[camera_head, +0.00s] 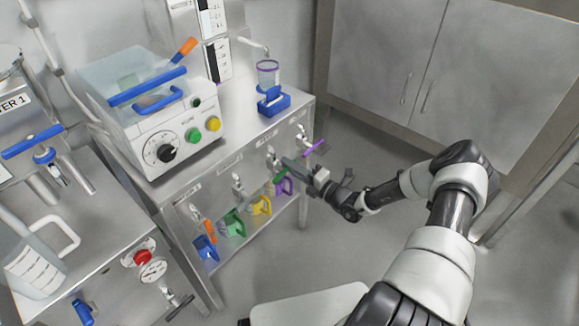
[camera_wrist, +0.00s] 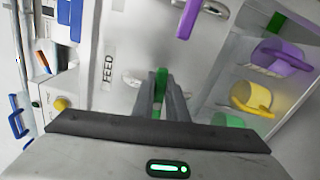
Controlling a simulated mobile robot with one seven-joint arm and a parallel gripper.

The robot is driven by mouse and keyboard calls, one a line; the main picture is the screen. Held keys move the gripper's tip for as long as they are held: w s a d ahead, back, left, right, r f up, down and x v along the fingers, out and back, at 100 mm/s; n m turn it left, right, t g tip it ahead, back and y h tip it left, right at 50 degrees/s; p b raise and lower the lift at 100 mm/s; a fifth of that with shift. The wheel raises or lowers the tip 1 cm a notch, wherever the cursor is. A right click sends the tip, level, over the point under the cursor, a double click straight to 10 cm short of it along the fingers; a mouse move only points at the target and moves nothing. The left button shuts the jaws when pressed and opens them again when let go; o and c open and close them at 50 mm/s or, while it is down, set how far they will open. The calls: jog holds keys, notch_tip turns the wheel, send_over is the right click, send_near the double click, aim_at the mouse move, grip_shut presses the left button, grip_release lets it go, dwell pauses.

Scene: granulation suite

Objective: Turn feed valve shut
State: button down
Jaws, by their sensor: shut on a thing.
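The feed valve's green lever (camera_wrist: 161,78) stands between my fingertips in the wrist view, beside a label reading FEED (camera_wrist: 107,68) on the metal panel. My gripper (camera_wrist: 161,100) is shut on this lever. In the head view my gripper (camera_head: 290,164) reaches the front panel of the bench, and part of the green lever (camera_head: 281,175) shows just below the fingers. The valve body (camera_head: 272,156) is partly hidden by my fingers there. The exact turn angle of the lever is hard to tell.
A purple-handled valve (camera_head: 314,146) is to the right, an orange-handled one (camera_head: 209,230) to the left. Blue, green, yellow (camera_head: 261,205) and purple jugs stand on the shelf below. A white machine (camera_head: 160,120) sits on the bench. The floor (camera_head: 300,260) in front is open.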

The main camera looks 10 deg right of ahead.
jog(key=shift+f+m, duration=0.2)
jog(key=shift+m, duration=0.6)
jog(key=c, duration=1.8)
grip_release()
jog(key=shift+o, duration=0.2)
jog(key=p+v, duration=0.2)
jog(key=v, duration=1.5)
jog(key=shift+s+d, duration=0.15)
jog(key=shift+r, duration=0.1)
